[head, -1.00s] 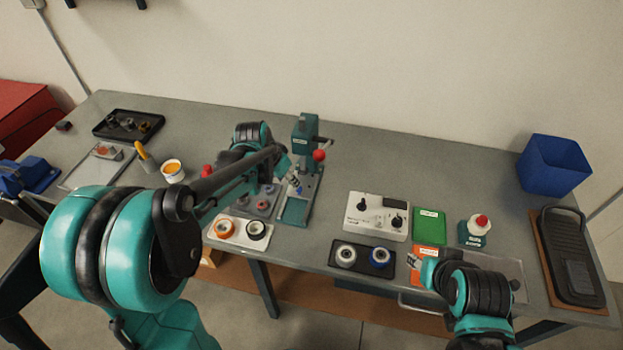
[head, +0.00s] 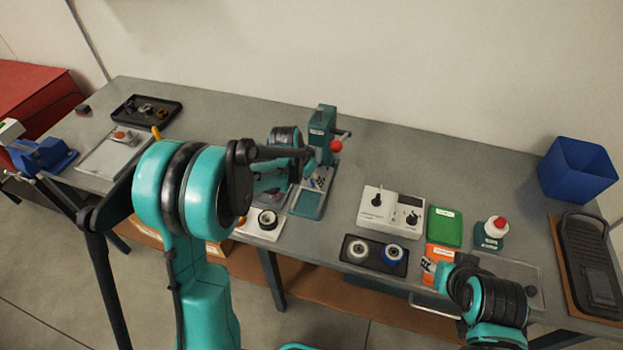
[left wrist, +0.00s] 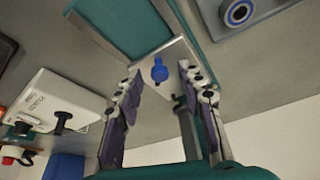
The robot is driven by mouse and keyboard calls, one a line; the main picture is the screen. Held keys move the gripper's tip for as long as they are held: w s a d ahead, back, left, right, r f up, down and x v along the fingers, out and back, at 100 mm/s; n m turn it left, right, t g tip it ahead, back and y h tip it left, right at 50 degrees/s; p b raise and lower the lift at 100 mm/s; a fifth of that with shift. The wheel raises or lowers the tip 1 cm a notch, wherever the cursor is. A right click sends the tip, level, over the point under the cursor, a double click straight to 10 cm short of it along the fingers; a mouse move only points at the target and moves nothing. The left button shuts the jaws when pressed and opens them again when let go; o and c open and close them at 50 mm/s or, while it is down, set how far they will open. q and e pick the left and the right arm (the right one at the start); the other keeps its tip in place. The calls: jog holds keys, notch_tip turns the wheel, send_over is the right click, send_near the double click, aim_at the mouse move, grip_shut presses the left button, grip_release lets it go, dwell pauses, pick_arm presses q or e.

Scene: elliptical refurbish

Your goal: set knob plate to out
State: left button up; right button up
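In the left wrist view a light metal plate (left wrist: 177,52) with a blue knob (left wrist: 160,70) shows between the fingertips of my left gripper (left wrist: 160,72). The fingers are spread, one on each side of the plate. I cannot tell whether they touch its edges. In the head view the left gripper (head: 314,181) is low over the bed of the teal press, and my arm hides part of that area. My right gripper (head: 428,265) is above the orange card at the front right; its fingers are too small to read.
The teal press (head: 322,140) with a red-knobbed lever stands beside the left gripper. A white control box (head: 385,205), a black tray with two rollers (head: 348,257), a green card (head: 444,227) and a blue bin (head: 575,172) are to the right. Open tabletop lies behind the box.

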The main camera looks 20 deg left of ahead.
pick_arm(q)
grip_shut()
jog(key=s, duration=1)
jog(key=shift+s+a, duration=0.15)
jog(key=shift+s, duration=0.3)
jog(key=shift+f, duration=0.1)
grip_release()
jog(key=shift+s, duration=0.1)
jog(key=v, duration=1.2)
